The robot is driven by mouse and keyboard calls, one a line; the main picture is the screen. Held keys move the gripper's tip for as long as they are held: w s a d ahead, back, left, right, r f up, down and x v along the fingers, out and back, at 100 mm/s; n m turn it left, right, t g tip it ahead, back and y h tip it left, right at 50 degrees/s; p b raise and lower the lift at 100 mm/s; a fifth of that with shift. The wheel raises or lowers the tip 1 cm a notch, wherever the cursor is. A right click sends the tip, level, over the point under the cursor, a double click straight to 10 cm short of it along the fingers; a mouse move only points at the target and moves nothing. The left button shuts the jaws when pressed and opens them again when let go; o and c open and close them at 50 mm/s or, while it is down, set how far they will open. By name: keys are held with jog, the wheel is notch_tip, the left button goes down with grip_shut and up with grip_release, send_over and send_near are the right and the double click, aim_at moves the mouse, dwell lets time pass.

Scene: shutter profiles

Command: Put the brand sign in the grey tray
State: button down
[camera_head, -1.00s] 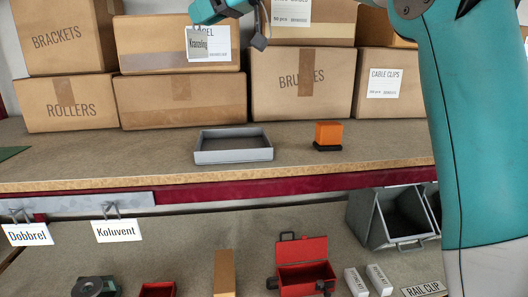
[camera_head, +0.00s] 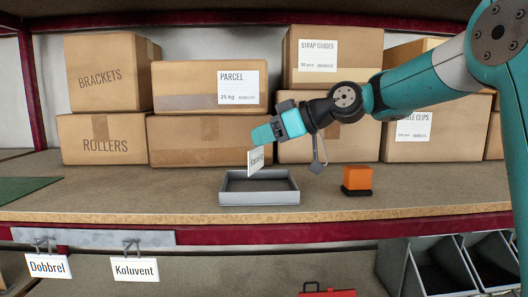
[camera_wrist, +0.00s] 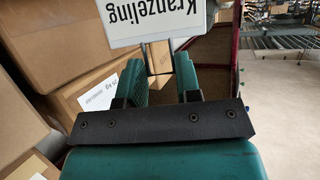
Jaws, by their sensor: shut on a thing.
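The brand sign (camera_head: 256,160) is a small white card with dark lettering. In the wrist view the sign (camera_wrist: 160,20) reads "Kranzeling" upside down. My gripper (camera_head: 262,136) is shut on it and holds it upright, a little tilted, above the grey tray. In the wrist view my gripper's fingers (camera_wrist: 160,72) reach towards the sign's lower edge. The grey tray (camera_head: 259,198) is shallow and rectangular and stands on the upper shelf near its front edge. Its visible inside looks empty. The sign appears just above the tray's back part, apart from it.
Cardboard boxes (camera_head: 105,140) stand stacked along the back of the shelf. An orange block on a black base (camera_head: 357,180) stands right of the tray. Two hanging signs, Dobbrel (camera_head: 48,267) and Koluvent (camera_head: 134,269), hang below the shelf edge.

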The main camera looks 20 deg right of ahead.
aim_at(257, 156)
jog(key=shift+f+p, duration=0.4)
jog(key=shift+f, duration=1.6)
jog(key=shift+f, duration=0.15)
jog(key=c, duration=0.8)
grip_release()
